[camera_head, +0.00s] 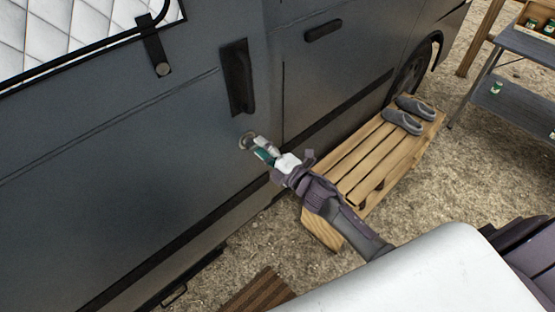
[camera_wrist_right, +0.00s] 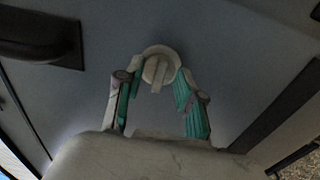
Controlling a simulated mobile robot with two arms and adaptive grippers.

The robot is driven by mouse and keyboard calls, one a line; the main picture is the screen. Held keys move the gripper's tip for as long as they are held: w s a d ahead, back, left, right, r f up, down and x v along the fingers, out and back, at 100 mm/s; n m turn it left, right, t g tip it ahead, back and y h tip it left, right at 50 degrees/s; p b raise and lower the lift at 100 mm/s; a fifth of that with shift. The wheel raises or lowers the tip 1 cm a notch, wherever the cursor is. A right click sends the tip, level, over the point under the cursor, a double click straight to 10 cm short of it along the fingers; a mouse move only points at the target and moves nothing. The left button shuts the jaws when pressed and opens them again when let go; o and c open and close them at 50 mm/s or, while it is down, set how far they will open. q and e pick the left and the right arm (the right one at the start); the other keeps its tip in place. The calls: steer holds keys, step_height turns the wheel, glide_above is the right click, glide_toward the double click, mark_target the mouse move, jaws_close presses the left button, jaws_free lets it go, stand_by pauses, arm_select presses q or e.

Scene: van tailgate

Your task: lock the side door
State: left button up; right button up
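The side door (camera_head: 130,130) is a dark grey van panel with a black upright handle (camera_head: 238,76). Below the handle is a small round lock (camera_head: 246,140). In the right wrist view the lock (camera_wrist_right: 160,66) is a pale disc with a raised turn-piece pointing down, slightly tilted. My right gripper (camera_head: 257,146) is at the lock and covers part of it in the head view. In the right wrist view its teal-padded fingers (camera_wrist_right: 160,84) are apart, one on each side of the turn-piece, with gaps to it. My left gripper is out of view.
A wooden pallet step (camera_head: 372,158) with a pair of grey shoes (camera_head: 402,121) stands below the door, near the rear-right wheel. A brown striped mat (camera_head: 258,294) lies on the gravel. A metal table (camera_head: 515,95) with cans stands at the right.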

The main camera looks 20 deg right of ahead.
steer(key=v, duration=1.1)
steer(key=shift+a+r, duration=0.15)
steer(key=s+d+f+m+g+h, duration=0.15)
steer(key=s+f+m, duration=0.25)
steer(key=f, duration=0.6)
steer(key=s+d+f+m+g+h, duration=0.1)
steer(key=s+f+m+g+h, duration=0.2)
steer(key=f, duration=0.7)
steer(key=s+d+f+m+g+h, duration=0.1)
steer(key=s+d+f+m+g, duration=0.2)
steer(key=f, duration=0.7)
steer(key=s+a+f+m+g, duration=0.1)
steer(key=s+f+m+g, duration=0.1)
steer(key=s+f, duration=0.3)
steer(key=s+a+f+m+g, duration=0.1)
steer(key=s+f+m+g, duration=0.2)
steer(key=s, duration=1.1)
steer(key=s+a+f+m+g, duration=0.2)
steer(key=s+f+m+g, duration=0.1)
steer(key=s+f, duration=0.5)
steer(key=shift+s+f+m+h, duration=0.4)
steer(key=shift+s+m, duration=0.2)
steer(key=shift+s, duration=0.3)
steer(key=shift+a+g, duration=0.15)
steer(key=shift+g, duration=0.1)
